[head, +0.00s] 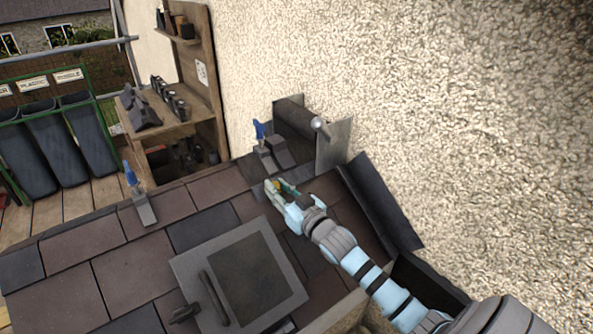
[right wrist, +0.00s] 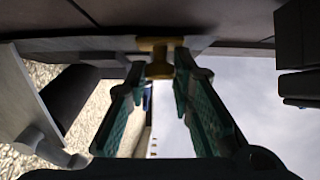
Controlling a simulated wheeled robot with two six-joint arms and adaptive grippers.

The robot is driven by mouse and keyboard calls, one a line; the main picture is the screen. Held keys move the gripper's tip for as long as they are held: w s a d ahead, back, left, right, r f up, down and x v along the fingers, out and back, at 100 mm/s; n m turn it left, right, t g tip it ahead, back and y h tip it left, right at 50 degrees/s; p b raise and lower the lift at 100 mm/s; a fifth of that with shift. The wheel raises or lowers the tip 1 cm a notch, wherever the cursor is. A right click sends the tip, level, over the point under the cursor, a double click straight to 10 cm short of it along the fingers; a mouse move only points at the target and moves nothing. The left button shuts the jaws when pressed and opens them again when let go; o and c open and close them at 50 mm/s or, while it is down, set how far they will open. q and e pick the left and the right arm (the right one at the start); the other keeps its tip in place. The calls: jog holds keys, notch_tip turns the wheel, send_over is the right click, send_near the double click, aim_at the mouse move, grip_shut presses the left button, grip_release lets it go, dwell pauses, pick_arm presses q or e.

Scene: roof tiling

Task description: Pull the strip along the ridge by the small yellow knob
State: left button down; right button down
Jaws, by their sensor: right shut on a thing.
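My right gripper (head: 279,187) reaches in from the lower right in the head view and is over the roof tiles near the wall. In the right wrist view, its two green-padded fingers (right wrist: 160,70) are closed on the small yellow knob (right wrist: 160,48). The knob sits at the edge of a flat grey strip (right wrist: 95,44), which runs across the top of that view. In the head view the fingers mostly cover the knob, and the strip is hard to tell from the tiles. My left gripper is not in view.
Blue-handled clamps (head: 143,205) stand on the roof edge, one by the wall near my gripper. A grey roof hatch (head: 190,262) with a dark handle lies in front. Upright metal plates (head: 333,144) stand against the rough wall (head: 420,90). A wooden shelf (head: 205,75) stands behind.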

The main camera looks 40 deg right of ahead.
jog(key=a, duration=0.2)
jog(key=shift+a+f, duration=0.1)
jog(key=shift+a, duration=0.3)
jog(key=c, duration=1.4)
grip_release()
jog(key=s, duration=0.8)
jog(key=shift+c, duration=0.2)
